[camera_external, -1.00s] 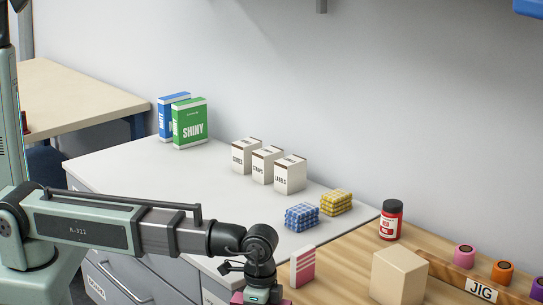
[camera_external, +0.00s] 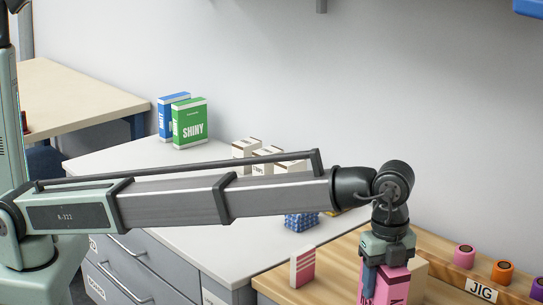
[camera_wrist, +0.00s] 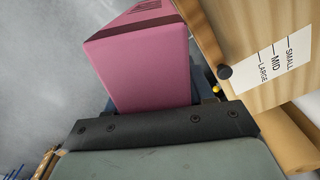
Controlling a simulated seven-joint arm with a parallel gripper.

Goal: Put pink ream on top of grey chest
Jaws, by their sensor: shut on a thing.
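My gripper (camera_external: 388,258) is shut on the pink ream (camera_external: 392,287), a pink block with a pale label. It hangs upright below my wrist, in front of the wooden bench in the external view. In the wrist view the pink ream (camera_wrist: 140,68) sticks out beyond the gripper body; the fingertips are mostly hidden. The grey chest (camera_external: 140,163) has a pale flat top and labelled drawers. It stands to the left of my gripper, and my forearm crosses in front of part of its top.
On the chest top stand a green box (camera_external: 190,124), a blue box (camera_external: 166,115), white boxes (camera_external: 246,147) and a blue checked bundle (camera_external: 301,221). The chest's left top is clear. The wooden bench (camera_external: 335,262) holds a pink-striped box (camera_external: 303,267), a tan block (camera_external: 422,272) and coloured spools (camera_external: 464,255).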

